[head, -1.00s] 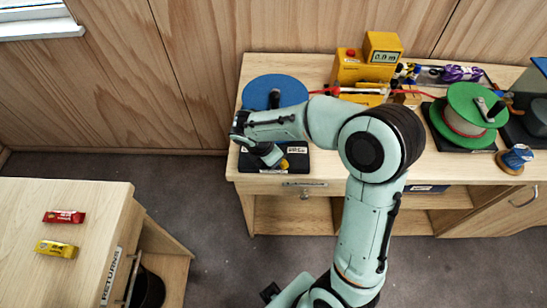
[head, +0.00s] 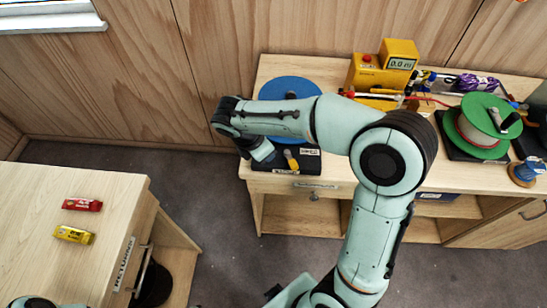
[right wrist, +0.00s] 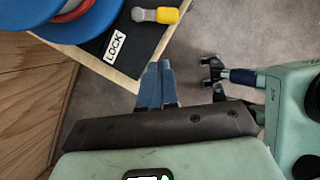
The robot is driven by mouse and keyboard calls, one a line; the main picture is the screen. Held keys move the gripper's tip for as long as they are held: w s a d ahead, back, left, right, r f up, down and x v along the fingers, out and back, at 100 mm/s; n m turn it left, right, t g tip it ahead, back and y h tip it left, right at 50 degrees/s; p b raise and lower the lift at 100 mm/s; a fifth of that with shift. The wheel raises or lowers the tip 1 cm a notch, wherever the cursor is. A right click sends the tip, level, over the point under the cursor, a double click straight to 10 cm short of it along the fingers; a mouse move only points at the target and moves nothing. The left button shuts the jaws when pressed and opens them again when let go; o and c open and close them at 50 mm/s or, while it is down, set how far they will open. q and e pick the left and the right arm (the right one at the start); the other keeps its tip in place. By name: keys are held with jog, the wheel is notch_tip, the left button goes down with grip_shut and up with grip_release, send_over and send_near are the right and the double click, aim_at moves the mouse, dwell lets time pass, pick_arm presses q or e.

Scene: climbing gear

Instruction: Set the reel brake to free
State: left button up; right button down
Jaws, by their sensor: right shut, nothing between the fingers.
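The blue reel (head: 290,92) sits on a black base (head: 262,163) at the cabinet's left end; it also shows in the right wrist view (right wrist: 40,12). The lever also shows in the right wrist view (right wrist: 160,15). My right gripper (head: 262,151) is shut and empty, left of the lever and apart from it.
A yellow device with a display (head: 399,63) stands behind. A green reel (head: 480,125) and small blue spool (head: 526,171) are at the right. Red (head: 82,204) and yellow (head: 74,235) packets lie on the left table. Open floor separates the table and cabinet.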

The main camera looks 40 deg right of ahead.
jog(key=shift+v, duration=1.05)
jog(key=shift+a, duration=0.1)
